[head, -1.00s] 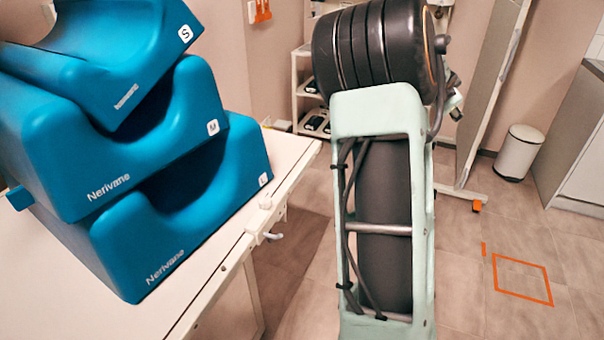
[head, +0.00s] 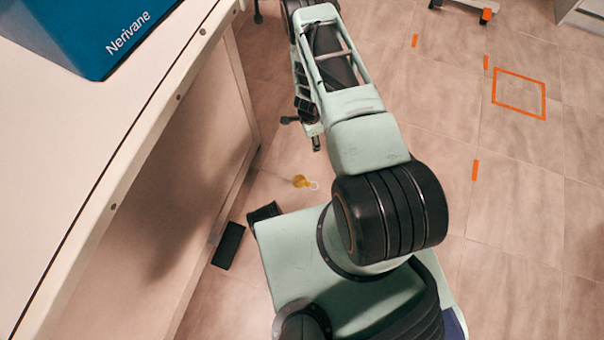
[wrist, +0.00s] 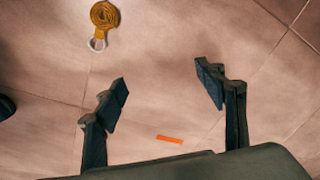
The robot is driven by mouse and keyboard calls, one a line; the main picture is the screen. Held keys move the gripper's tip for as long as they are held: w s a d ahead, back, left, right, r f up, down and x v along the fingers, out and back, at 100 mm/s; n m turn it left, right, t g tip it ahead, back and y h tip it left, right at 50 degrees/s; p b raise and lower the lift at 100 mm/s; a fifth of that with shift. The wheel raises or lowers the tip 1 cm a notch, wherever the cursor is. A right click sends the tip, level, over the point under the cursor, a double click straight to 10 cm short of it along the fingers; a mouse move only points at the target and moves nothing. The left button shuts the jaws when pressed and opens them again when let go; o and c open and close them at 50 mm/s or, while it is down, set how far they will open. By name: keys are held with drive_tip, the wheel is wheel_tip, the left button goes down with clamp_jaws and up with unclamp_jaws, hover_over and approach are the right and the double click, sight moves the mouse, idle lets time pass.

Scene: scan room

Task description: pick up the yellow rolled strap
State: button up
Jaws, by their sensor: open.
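The yellow rolled strap (head: 300,181) lies on the tiled floor in the head view, beside the table and close to my base. In the wrist view the strap (wrist: 104,15) is at the top left, a flat coil with a pale ring at its lower end. My gripper (wrist: 164,88) is open and empty, its two fingers spread wide. The strap lies beyond the left fingertip and apart from it. In the head view my gripper (head: 302,132) hangs over the floor above the strap in the picture; its fingers show only in part.
The white table (head: 110,185) with a blue Nerivane block (head: 95,35) stands on the left. A dark flat object (head: 229,245) lies on the floor by the table. Orange tape marks (head: 519,94) are on the floor at right, where the floor is mostly clear.

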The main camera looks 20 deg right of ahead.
drive_tip(key=shift+m+g+y, duration=0.4)
drive_tip(key=shift+g+y, duration=0.1)
drive_tip(key=shift+g, duration=0.1)
drive_tip(key=s+a+f+b, duration=0.1)
drive_tip(key=s+a+f, duration=0.1)
drive_tip(key=f, duration=0.2)
drive_tip(key=s+a+f+b, duration=0.1)
drive_tip(key=s+a+f, duration=0.1)
drive_tip(key=s+f, duration=0.1)
drive_tip(key=s+a+f+b, duration=0.1)
drive_tip(key=s+a+f, duration=0.1)
drive_tip(key=f, duration=0.3)
drive_tip(key=shift+s+a+f, duration=0.2)
drive_tip(key=shift+s+a, duration=0.15)
drive_tip(key=shift+a, duration=0.05)
drive_tip(key=f+b, duration=0.1)
drive_tip(key=f, duration=0.1)
drive_tip(key=f+b, duration=0.1)
drive_tip(key=f, duration=0.1)
drive_tip(key=f+b, duration=0.1)
drive_tip(key=f, duration=0.1)
drive_tip(key=shift+s+a+f, duration=0.15)
drive_tip(key=shift+s+f, duration=0.05)
drive_tip(key=shift+s, duration=0.05)
drive_tip(key=shift+r, duration=0.1)
drive_tip(key=c, duration=1.3)
drive_tip(key=shift+c, duration=0.2)
drive_tip(key=shift+r, duration=0.15)
